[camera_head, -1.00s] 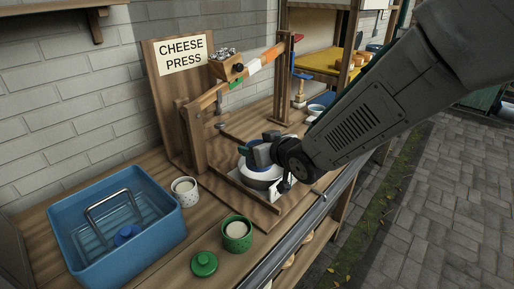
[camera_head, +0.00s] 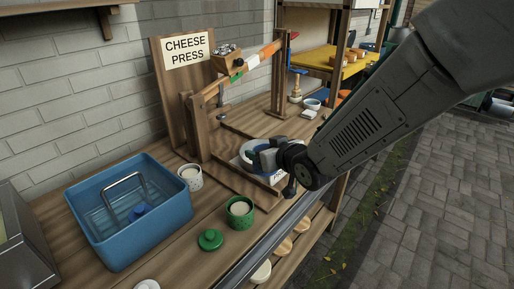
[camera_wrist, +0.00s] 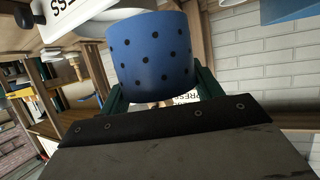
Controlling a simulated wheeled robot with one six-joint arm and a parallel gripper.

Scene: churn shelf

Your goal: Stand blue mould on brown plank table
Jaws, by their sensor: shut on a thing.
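The blue mould (camera_wrist: 150,52), a cup shape with dark round holes, is held between the green fingers of my gripper (camera_wrist: 155,88) in the wrist view. In the head view my gripper (camera_head: 268,158) is over the base of the cheese press, and the mould is mostly hidden behind it. A white and blue round dish (camera_head: 247,150) shows around the gripper there. The brown plank table (camera_head: 165,235) runs along the brick wall under the press.
A blue basin (camera_head: 170,222) with a metal handle stands at the left. A white pot (camera_head: 190,176), a green pot (camera_head: 239,212) and a green lid (camera_head: 210,239) stand in front of the cheese press (camera_head: 180,105). A metal rail (camera_head: 265,245) edges the table.

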